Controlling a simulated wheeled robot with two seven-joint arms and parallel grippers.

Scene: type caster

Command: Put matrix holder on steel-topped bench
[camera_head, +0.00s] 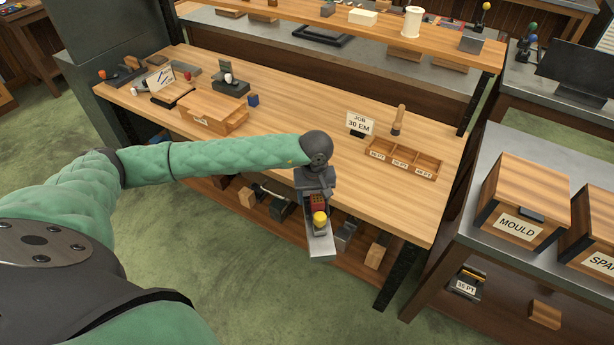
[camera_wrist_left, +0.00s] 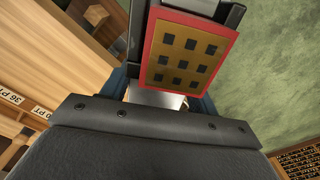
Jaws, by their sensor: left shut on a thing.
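The matrix holder (camera_head: 318,202), which I take to be the red-framed brass-coloured block with rows of dark square holes, is in my left gripper (camera_head: 316,193). It fills the space between the fingers in the left wrist view (camera_wrist_left: 187,52). In the head view a yellow knob and a pale grey plate show just below the red part. The gripper hangs over the front edge of the wooden workbench (camera_head: 290,118), above the floor side. The steel-topped bench (camera_head: 478,185) stands at the right, with a grey top. My right gripper is out of view.
A MOULD box (camera_head: 525,205) and another labelled box (camera_head: 597,232) occupy much of the grey top; a bare strip lies left of them. The wooden bench carries a divided tray (camera_head: 405,160), a JOB card (camera_head: 360,123) and a mallet (camera_head: 398,120). A shelf lies below.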

